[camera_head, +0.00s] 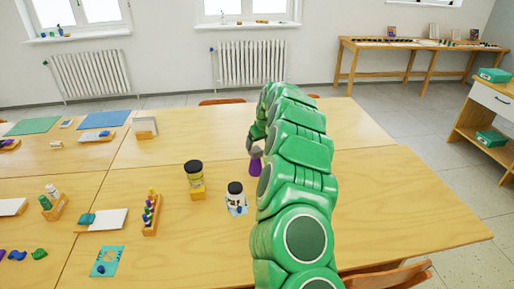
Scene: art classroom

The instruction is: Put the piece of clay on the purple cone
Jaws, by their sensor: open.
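The purple cone (255,167) stands upright on the wooden table, just left of my green arm. A small grey lump (255,151) shows at its top; it looks like clay, but it is too small to be sure. My gripper (252,143) is open, just above the grey lump, partly hidden by my arm. I cannot tell whether its fingers touch the lump. Other small clay-like lumps lie to the left: a blue one (101,268) on a teal card, a teal one (87,219) by a white board, and a green one (39,254).
A yellow jar with a black lid (194,173) and a white jar with a black lid (235,193) stand left of my arm. A wooden rack (151,218) holds several coloured pieces. The table (400,215) is clear right of my arm.

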